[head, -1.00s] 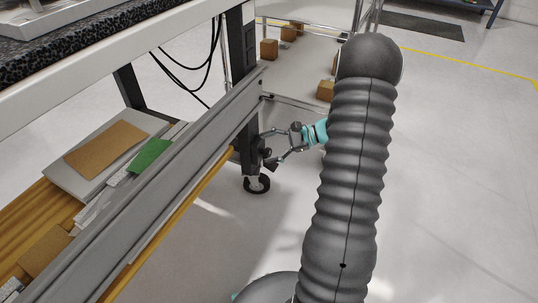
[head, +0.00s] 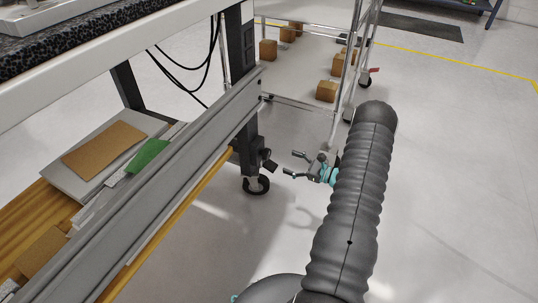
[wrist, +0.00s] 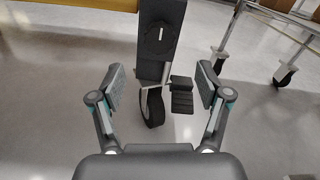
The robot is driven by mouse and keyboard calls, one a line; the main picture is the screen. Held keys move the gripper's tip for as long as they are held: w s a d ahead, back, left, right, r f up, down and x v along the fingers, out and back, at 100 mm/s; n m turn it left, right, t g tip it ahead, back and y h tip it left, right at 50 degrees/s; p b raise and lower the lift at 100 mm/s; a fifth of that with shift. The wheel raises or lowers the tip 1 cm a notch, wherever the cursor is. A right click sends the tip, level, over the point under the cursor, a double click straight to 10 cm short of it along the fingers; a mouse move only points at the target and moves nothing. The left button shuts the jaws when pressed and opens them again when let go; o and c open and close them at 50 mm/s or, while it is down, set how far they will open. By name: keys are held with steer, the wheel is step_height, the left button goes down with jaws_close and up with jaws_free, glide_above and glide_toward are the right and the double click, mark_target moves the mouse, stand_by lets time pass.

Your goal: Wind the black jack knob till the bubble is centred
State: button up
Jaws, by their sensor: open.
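A round black knob with a white mark (wrist: 159,36) is on the lower face of the dark table leg in the wrist view. In the head view, the leg (head: 246,130) is seen from the side and I cannot make out the knob's face. My gripper (head: 292,163) is open and empty, to the right of the leg and apart from it. In the wrist view my gripper (wrist: 161,86) has its fingers spread wide, with the knob above and between them. No bubble or level can be made out in either view.
A black ridged pedal (wrist: 182,95) juts out beside the caster wheel (wrist: 152,107) below the knob. It also shows in the head view (head: 270,166). A wheeled wire cart (head: 345,85) with brown boxes stands behind. The floor at right is clear.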

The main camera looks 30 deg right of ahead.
mark_target(269, 154)
steer(key=x, duration=1)
steer(key=c, duration=1.2)
